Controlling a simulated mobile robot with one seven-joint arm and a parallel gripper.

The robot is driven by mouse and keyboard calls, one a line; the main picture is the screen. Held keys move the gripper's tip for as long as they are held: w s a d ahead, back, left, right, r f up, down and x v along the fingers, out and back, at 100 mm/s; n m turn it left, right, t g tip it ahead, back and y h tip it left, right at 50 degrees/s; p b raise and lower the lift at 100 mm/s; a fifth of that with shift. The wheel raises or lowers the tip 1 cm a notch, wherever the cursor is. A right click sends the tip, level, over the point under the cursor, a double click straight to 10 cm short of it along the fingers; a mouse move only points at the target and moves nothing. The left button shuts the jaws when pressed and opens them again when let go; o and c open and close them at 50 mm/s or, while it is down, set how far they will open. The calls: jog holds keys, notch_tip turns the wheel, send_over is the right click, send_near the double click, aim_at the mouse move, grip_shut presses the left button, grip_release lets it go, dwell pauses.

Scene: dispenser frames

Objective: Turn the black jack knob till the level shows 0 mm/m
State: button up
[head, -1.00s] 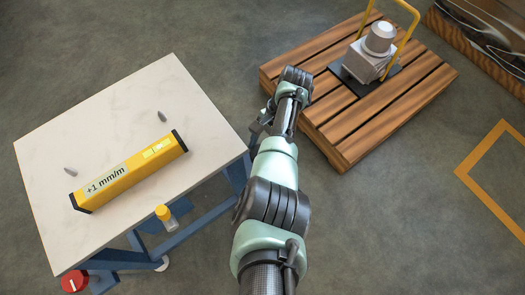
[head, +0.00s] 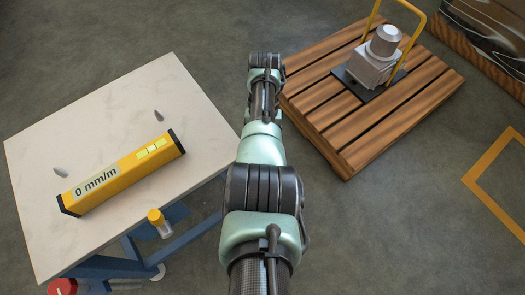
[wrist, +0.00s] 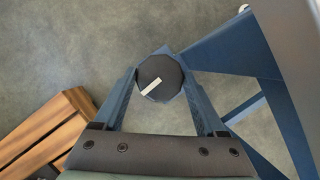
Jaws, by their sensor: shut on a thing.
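The yellow level (head: 125,172) lies on the pale tabletop (head: 165,85) in the head view, and its display (head: 97,184) reads 0 mm/m. The black jack knob (wrist: 155,70), many-sided with a white mark (wrist: 150,87), shows in the wrist view by the blue table frame (wrist: 225,55). My gripper (wrist: 160,80) has one finger on each side of the knob and is shut on it. In the head view my arm hides the knob and the gripper's fingers.
Two small grey pointed pieces (head: 159,116) (head: 61,172) lie on the table beside the level. A wooden pallet (head: 345,160) with a grey machine (head: 375,60) stands right of my arm.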

jog(key=shift+n, duration=0.5)
jog(key=o, duration=1.3)
jog(key=v, duration=0.6)
jog(key=b+v, duration=0.1)
jog(key=v, duration=0.6)
jog(key=shift+s+a, duration=0.1)
jog(key=shift+a, duration=0.1)
